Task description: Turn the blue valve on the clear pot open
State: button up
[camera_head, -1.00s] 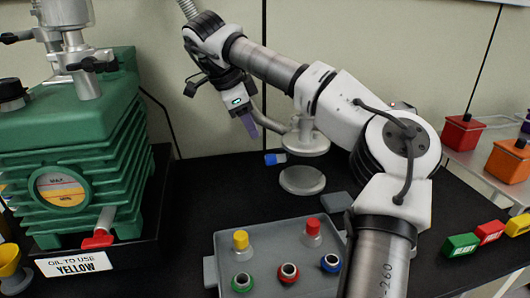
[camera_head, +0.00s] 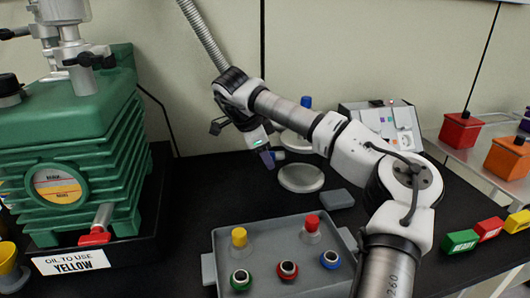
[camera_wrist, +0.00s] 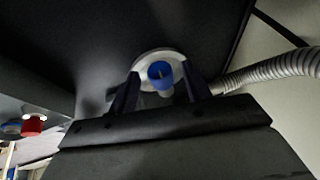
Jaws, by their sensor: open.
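The blue valve (camera_wrist: 161,75) faces the wrist camera, lying between my gripper's two dark fingers, with a pale round part (camera_wrist: 150,60) behind it. Whether the fingers touch it I cannot tell. In the head view my gripper (camera_head: 267,159) is open, just left of the valve (camera_head: 279,155), which it partly hides. The pot with its pale flange (camera_head: 294,144) stands above a round grey base (camera_head: 301,178), mostly behind my wrist and arm; its clear wall is not distinct.
A blue cap (camera_head: 306,102) rises behind my arm, with a grey control box (camera_head: 383,125) at right. A ribbed hose (camera_head: 202,32) runs up behind my wrist. A green pump (camera_head: 70,140) stands at left. A grey tray (camera_head: 222,243) with capped flasks and colored rings is in front.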

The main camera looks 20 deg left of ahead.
jog(key=c, duration=1)
jog(key=shift+f, duration=0.1)
jog(key=shift+b, duration=0.4)
jog(key=b, duration=0.1)
jog(key=t+y+b, duration=0.1)
jog(key=b, duration=0.1)
jog(key=t+b, duration=0.1)
jog(key=shift+s+d+f+m, duration=0.2)
jog(key=shift+d+f+m, duration=0.1)
jog(key=shift+f, duration=0.1)
jog(key=t+b, duration=0.1)
jog(key=b, duration=0.1)
jog(key=t+y+b, duration=0.1)
jog(key=b, duration=0.2)
jog(key=shift+s+f+m+y+b, duration=0.15)
jog(key=shift+f+m+y+b, duration=0.1)
jog(key=shift+m+y+b, duration=0.05)
jog(key=t+b, duration=0.1)
jog(key=b, duration=0.3)
jog(key=t+y+b, duration=0.1)
jog(key=t+b, duration=0.1)
jog(key=b, duration=0.1)
jog(key=shift+s+d+f+m+b, duration=0.1)
jog(key=shift+s+f+m+b, duration=0.05)
jog(key=shift+m+b, duration=0.25)
jog(key=t+y+b, duration=0.1)
jog(key=b, duration=0.2)
jog(key=shift+s+r+t+b, duration=0.1)
jog(key=shift+r+t+b, duration=0.25)
jog(key=shift+b, duration=0.35)
